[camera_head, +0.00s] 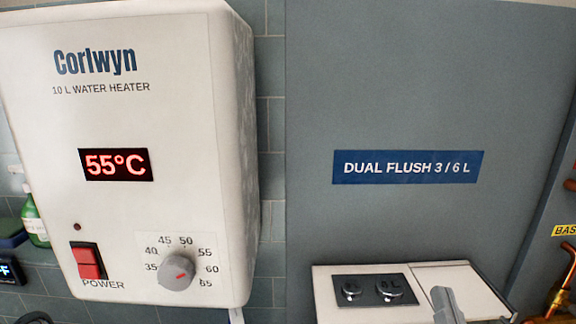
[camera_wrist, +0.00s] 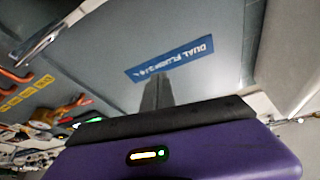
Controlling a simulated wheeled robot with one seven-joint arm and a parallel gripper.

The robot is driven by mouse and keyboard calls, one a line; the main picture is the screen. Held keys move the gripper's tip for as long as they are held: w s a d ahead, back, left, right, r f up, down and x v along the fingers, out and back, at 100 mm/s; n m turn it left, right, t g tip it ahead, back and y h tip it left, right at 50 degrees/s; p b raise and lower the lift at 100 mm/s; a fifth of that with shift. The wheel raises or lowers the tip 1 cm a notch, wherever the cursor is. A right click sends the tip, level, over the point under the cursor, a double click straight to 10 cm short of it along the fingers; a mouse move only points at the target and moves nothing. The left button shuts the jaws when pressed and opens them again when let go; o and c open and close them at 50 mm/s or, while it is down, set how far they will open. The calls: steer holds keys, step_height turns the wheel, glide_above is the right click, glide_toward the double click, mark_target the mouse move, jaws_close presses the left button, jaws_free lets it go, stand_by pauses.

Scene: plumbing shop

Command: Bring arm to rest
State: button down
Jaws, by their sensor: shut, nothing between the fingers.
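My gripper (camera_head: 446,304) shows at the bottom of the head view as grey fingers, in front of the white cistern top. In the wrist view my gripper (camera_wrist: 157,92) has its dark fingers together, with nothing between them. The fingers point toward the grey panel with the blue "DUAL FLUSH 3 / 6 L" sign (camera_wrist: 175,62). The rest of my arm is mostly out of the head view.
A white water heater (camera_head: 150,120) reads 55°C, with a red power switch (camera_head: 88,261) and a grey dial (camera_head: 177,273). The white cistern (camera_head: 330,299) has a dual flush plate (camera_head: 372,289). Copper pipework (camera_head: 562,290) stands at the right. A green bottle (camera_head: 35,218) is at the left.

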steer(key=s+f+n+g, duration=0.1)
steer(key=s+f+g, duration=0.1)
steer(key=s+f, duration=0.5)
steer(key=s+a+f+n+g+y+b, duration=0.1)
steer(key=s+f+g, duration=0.1)
steer(key=s+f, duration=0.5)
steer(key=s+f+n+g+y, duration=0.1)
steer(key=s+f, duration=0.6)
steer(key=s, duration=0.9)
steer(key=shift+s+a+f+n+g+b, duration=0.25)
steer(key=shift+a+n+g+b, duration=0.2)
steer(key=shift+g, duration=0.65)
